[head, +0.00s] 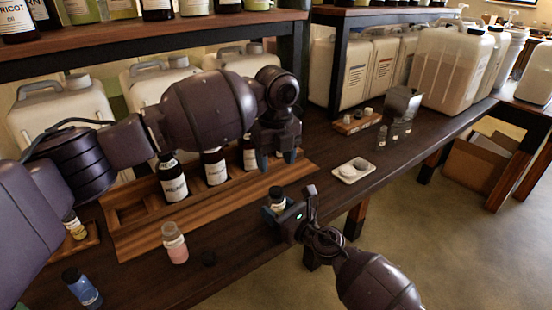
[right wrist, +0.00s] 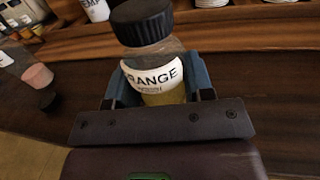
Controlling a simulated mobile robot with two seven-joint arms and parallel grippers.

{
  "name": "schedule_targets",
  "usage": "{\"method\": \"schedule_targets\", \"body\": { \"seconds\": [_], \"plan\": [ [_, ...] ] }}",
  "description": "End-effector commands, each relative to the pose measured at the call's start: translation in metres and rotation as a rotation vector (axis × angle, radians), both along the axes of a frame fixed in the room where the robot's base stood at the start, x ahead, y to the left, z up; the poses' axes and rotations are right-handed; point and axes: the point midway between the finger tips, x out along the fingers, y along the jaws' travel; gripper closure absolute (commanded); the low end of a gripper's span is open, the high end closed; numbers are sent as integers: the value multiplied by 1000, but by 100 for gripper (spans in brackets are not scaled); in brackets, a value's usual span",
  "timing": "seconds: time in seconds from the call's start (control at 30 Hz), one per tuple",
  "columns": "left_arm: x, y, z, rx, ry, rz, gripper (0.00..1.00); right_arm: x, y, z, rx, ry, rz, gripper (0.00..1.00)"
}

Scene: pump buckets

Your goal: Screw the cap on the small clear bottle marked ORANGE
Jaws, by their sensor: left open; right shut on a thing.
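The small clear bottle marked ORANGE (right wrist: 160,80) holds yellow liquid and is gripped around its label by my right gripper (right wrist: 158,92). A black ribbed cap (right wrist: 142,20) sits on its mouth; I cannot tell how tight it is. In the head view the black cap (head: 276,193) shows above my right gripper (head: 284,212), near the table's front edge; the bottle is mostly hidden there. My left gripper (head: 277,158) is open and empty, pointing down, above and behind the bottle, apart from it.
A pink-filled bottle (head: 174,245) stands on the table (head: 240,262) at left, with a loose black cap (head: 208,258) beside it. A blue bottle (head: 82,290) is further left. A wooden rack (head: 140,237) holds dark bottles behind. A pale tray (head: 354,171) lies right.

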Motion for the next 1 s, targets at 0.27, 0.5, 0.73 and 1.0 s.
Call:
{"method": "schedule_targets", "body": {
  "seconds": [0.27,0.5,0.73,1.0],
  "plan": [
    [0,0,1,-9,0,398,42,0,0,0,0,0,0,100],
    [-1,0,1,-16,1,742,42,0,0,0,0,0,0,100],
    [-2,0,1,-20,5,1073,42,0,0,0,0,0,0,100],
    [-3,-1,0,-24,8,1461,42,0,0,0,0,0,0,100]
  ]
}}
